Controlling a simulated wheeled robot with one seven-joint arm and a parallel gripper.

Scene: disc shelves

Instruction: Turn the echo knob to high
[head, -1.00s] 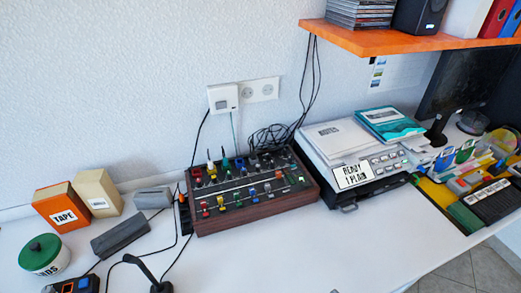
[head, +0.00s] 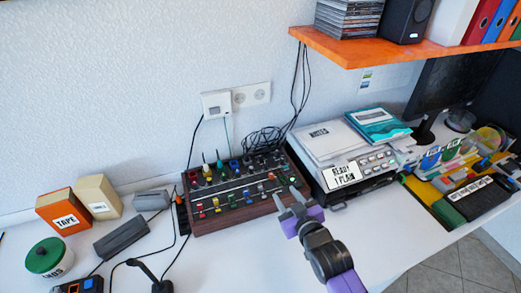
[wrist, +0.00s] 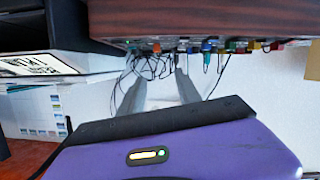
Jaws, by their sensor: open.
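The mixer (head: 232,223), a dark panel in a wooden case, stands on the white desk in the head view. Several coloured knobs and sliders (head: 222,170) cover its top. No label reading echo is legible, so I cannot tell which knob is the echo knob. My gripper (head: 287,197) is open and empty at the mixer's front right corner, apparently above it. In the wrist view my gripper (wrist: 152,78) points past the mixer's wooden side (wrist: 220,18), with a row of knobs (wrist: 208,44) along its edge and cables behind.
A machine marked READY 1 PLAIN (head: 350,170) stands close to the mixer's right, papers on top. An orange shelf (head: 385,48) overhangs the back right. Black cables (head: 262,142) lie behind the mixer. A microphone (head: 150,277) and grey block (head: 121,236) stand to the left.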

